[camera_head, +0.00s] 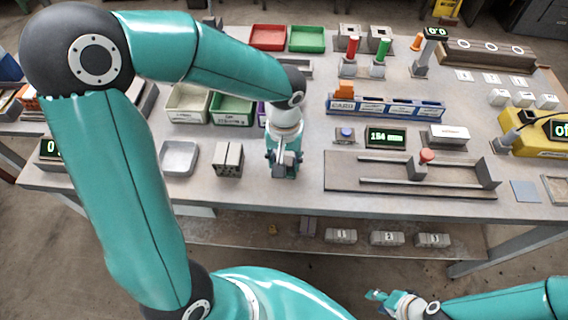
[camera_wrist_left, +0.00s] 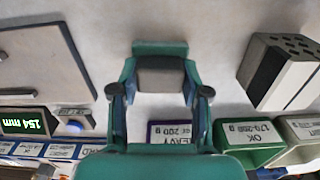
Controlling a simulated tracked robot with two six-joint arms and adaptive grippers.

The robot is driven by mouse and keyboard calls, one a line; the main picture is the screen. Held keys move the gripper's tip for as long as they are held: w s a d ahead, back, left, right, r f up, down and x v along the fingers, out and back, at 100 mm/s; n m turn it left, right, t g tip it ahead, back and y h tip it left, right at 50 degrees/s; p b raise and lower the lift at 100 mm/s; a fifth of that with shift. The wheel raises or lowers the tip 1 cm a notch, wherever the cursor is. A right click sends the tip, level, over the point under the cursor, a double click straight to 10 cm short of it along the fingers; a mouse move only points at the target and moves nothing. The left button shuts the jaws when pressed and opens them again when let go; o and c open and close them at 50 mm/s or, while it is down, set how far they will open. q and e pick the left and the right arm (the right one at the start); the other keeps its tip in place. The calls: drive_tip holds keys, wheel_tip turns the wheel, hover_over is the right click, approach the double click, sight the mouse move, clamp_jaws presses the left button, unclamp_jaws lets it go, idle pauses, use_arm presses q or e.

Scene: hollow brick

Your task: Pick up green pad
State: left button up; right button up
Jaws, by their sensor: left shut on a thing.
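My left gripper (camera_head: 283,172) is low over the workbench, right of a grey hollow brick (camera_head: 228,160), and points down. In the left wrist view the left gripper (camera_wrist_left: 160,72) has its fingers on both sides of a grey-brown block-like thing (camera_wrist_left: 160,80). A teal-green strip (camera_wrist_left: 160,47) shows at its far edge; I cannot tell whether it is the green pad or part of the gripper. No other clear green pad shows. The hollow brick also shows in the left wrist view (camera_wrist_left: 272,75), apart from the fingers. My right gripper (camera_head: 382,298) is below the bench front; its jaw opening is unclear.
White (camera_head: 187,103) and green bins (camera_head: 232,108) stand behind the brick. A grey tray (camera_head: 179,158) lies to its left. A slide gauge (camera_head: 410,180) and a display (camera_head: 387,138) stand to the right. A blue-grey square pad (camera_head: 525,191) lies at the far right.

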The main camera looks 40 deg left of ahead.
sight(284, 160)
use_arm(q)
drive_tip(key=shift+c, duration=0.6)
drive_tip(key=shift+r, duration=0.1)
drive_tip(key=shift+r, duration=0.4)
wheel_tip(284, 160, up, 19)
drive_tip(key=p, duration=0.1)
